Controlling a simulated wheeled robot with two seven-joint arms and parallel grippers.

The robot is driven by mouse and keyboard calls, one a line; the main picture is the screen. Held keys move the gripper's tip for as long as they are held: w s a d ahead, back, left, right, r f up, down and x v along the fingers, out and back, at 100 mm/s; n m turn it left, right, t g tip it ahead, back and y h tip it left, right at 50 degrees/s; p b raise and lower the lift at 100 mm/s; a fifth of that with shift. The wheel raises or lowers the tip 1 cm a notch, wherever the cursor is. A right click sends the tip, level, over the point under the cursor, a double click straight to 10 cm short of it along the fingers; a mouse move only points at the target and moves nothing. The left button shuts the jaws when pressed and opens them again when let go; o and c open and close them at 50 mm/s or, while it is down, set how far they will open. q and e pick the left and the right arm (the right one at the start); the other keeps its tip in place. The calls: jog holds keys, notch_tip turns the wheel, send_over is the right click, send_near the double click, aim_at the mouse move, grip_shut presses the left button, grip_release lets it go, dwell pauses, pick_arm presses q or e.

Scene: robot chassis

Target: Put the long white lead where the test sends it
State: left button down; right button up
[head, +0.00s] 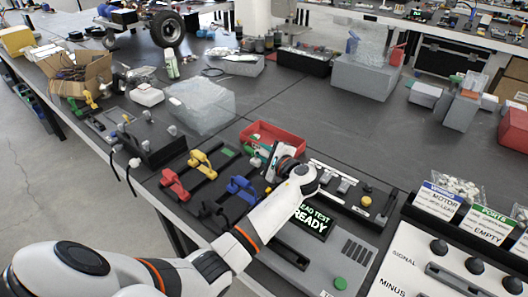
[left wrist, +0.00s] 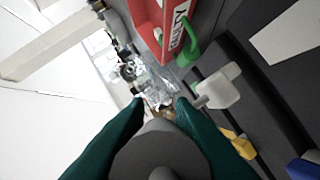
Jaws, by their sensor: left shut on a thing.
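My left gripper (head: 270,160) is beside the rack of coloured leads, near the red tray. In the left wrist view its dark teal fingers (left wrist: 158,105) close around a grey rounded part (left wrist: 160,152); I cannot tell whether this belongs to the white lead. A white plug-like block (left wrist: 218,88) sits just right of the fingertips, between a green piece (left wrist: 187,50) and a yellow one (left wrist: 238,143). A green button (head: 340,284) is on that box. My right gripper is out of view.
Red (head: 176,186), yellow (head: 203,160) and blue (head: 241,189) leads stand left of my gripper. The red tray (head: 262,127) is behind it.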

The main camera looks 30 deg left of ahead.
pick_arm(q)
jog(key=shift+p, duration=0.8)
dwell(1.1)
jog(key=shift+f+b, duration=1)
jog(key=shift+f, duration=0.4)
jog(key=c, duration=1.2)
grip_release()
jog(key=shift+o, duration=0.2)
jog(key=shift+r, duration=0.1)
